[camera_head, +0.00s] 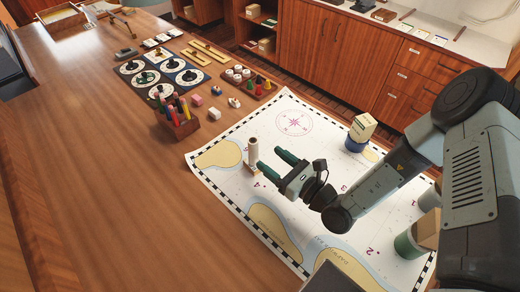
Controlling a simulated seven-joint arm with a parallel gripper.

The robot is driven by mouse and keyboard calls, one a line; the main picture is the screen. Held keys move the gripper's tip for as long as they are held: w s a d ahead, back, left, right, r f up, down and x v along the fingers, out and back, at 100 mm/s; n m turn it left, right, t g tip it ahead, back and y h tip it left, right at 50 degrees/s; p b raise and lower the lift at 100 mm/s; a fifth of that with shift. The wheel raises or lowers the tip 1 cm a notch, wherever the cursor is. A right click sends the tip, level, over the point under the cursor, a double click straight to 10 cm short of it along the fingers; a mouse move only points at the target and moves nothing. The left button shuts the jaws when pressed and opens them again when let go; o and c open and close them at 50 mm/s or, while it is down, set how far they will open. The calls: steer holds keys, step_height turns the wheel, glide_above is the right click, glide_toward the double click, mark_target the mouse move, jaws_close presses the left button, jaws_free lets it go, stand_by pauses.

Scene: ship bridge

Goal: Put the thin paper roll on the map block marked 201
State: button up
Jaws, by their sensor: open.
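A cream block (363,127) sits on a blue round base (355,144) behind and right of my gripper. Its marking is too small to read, and I cannot make out 201 anywhere.
The chart (222,127) covers the right part of the wooden table. Green round containers with tan blocks (428,231) stand at the right, partly behind my arm. A pen holder (179,124), dials (146,77) and small pieces stand at the back left. The front left tabletop is clear.

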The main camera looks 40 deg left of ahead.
steer(key=d+r+n+g+h, duration=0.35)
steer(key=d+r+n, duration=0.3)
steer(key=r, duration=0.35)
steer(key=d+r+n+g+h, duration=0.3)
steer(key=d+r+n+g, duration=0.15)
steer(key=r+n, duration=0.35)
steer(key=s+d+r+n+t+h, duration=0.2)
steer(key=d+r+t+h, duration=0.3)
steer(key=d+r, duration=0.4)
steer(key=s+d+r+n+t+h, duration=0.2)
steer(key=d+r+t+h, duration=0.4)
steer(key=d, duration=1.2)
step_height(320, 180, up, 4)
steer(key=t, duration=0.2)
steer(key=shift+s+d+f+t, duration=0.15)
steer(key=shift+s+d+t, duration=0.15)
steer(key=shift+d, duration=0.05)
steer(key=shift+h, duration=0.25)
